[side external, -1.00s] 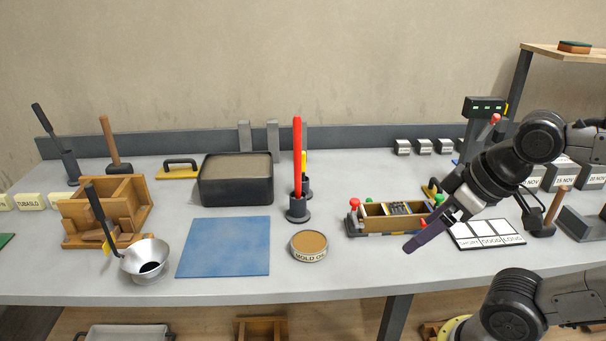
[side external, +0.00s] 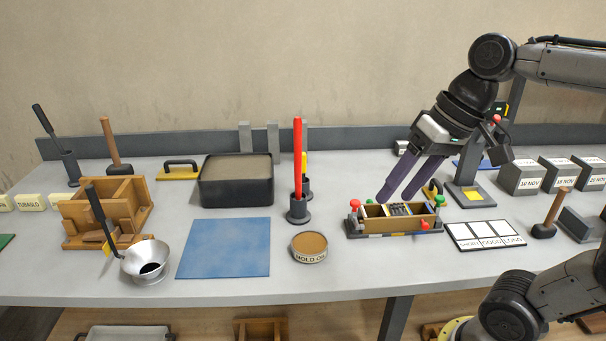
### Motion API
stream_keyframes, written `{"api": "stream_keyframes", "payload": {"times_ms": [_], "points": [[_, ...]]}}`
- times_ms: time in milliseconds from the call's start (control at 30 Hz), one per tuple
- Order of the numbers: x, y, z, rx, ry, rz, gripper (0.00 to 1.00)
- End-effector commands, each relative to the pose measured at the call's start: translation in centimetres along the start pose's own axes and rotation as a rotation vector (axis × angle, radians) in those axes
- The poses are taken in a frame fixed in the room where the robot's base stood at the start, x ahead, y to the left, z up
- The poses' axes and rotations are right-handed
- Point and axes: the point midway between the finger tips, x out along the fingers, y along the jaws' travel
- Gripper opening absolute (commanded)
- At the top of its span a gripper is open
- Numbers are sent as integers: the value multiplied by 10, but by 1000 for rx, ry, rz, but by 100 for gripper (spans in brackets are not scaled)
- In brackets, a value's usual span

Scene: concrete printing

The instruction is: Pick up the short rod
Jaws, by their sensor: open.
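A tall red rod (side external: 298,150) stands upright in a dark round holder (side external: 298,210). Just behind it, a yellow rod (side external: 304,160) of lower height stands in a second dark holder (side external: 308,188); the red rod partly hides it. The yellow one looks like the short rod. My gripper (side external: 394,199), with two long purple fingers, is open and empty. It points down and a little left, over or just behind the wooden mold box, well to the right of both rods.
The wooden mold box (side external: 388,226) with red and green knobs lies under my fingers. A round tin (side external: 309,247) stands in front of the rods, a black tub (side external: 236,183) to their left. A blue mat (side external: 224,247) lies front left. Grey blocks (side external: 519,178) stand right.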

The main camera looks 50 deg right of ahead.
Motion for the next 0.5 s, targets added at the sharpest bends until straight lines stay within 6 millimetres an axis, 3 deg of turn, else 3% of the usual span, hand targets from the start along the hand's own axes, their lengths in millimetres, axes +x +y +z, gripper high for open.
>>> {"api": "stream_keyframes", "payload": {"times_ms": [267,367,500], "points": [[20,-30,-97,576,-216,-214,62],[28,-30,-140,785,-295,-306,62],[42,-16,-203,1065,-410,-446,62]]}}
